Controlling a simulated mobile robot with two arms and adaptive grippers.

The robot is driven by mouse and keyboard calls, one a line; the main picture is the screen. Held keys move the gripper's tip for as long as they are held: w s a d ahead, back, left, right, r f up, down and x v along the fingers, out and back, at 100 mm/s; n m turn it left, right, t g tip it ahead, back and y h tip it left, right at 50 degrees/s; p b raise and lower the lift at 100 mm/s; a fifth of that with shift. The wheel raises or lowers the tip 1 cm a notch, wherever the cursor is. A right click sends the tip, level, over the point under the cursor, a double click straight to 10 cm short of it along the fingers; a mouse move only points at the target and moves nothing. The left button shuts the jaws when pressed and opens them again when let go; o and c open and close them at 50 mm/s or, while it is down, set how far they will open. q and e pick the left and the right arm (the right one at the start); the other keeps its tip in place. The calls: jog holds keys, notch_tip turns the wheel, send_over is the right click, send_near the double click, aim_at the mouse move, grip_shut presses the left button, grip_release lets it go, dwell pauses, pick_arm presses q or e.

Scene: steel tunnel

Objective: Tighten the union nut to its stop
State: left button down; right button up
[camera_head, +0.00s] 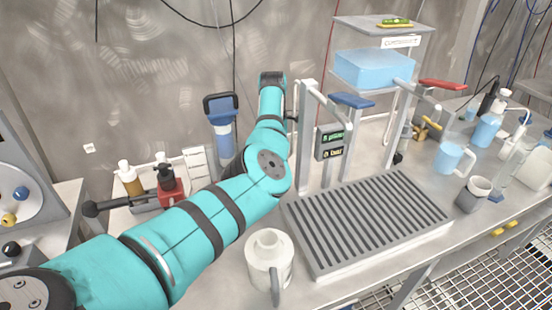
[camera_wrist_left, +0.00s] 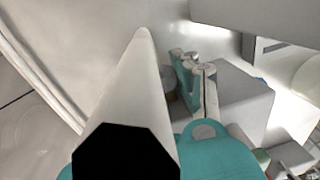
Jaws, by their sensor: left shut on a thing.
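My teal left arm comes in from the left in the head view and bends up towards the bench's back edge, where its far end stands beside a grey upright post (camera_head: 304,140). The left gripper itself is hidden there. In the left wrist view, a jointed teal finger with grey links, part of my left gripper (camera_wrist_left: 190,75), shows close to a grey block (camera_wrist_left: 245,100). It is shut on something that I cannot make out. A pale tapered shape with a black faceted end fills the near left. I cannot pick out the union nut. My right gripper is not in view.
A slatted grey drain tray (camera_head: 370,220) and a white jug (camera_head: 268,262) stand in front of the post. A blue tank (camera_head: 372,70) sits on a raised shelf. A blue-lidded filter housing (camera_head: 222,135) is behind the arm. Mugs and bottles stand at right.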

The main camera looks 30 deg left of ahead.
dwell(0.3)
pick_arm(q)
jog(key=c, duration=0.9)
grip_release()
jog(key=shift+c, duration=0.2)
notch_tip(320, 180, up, 12)
jog(key=w+a, duration=0.1)
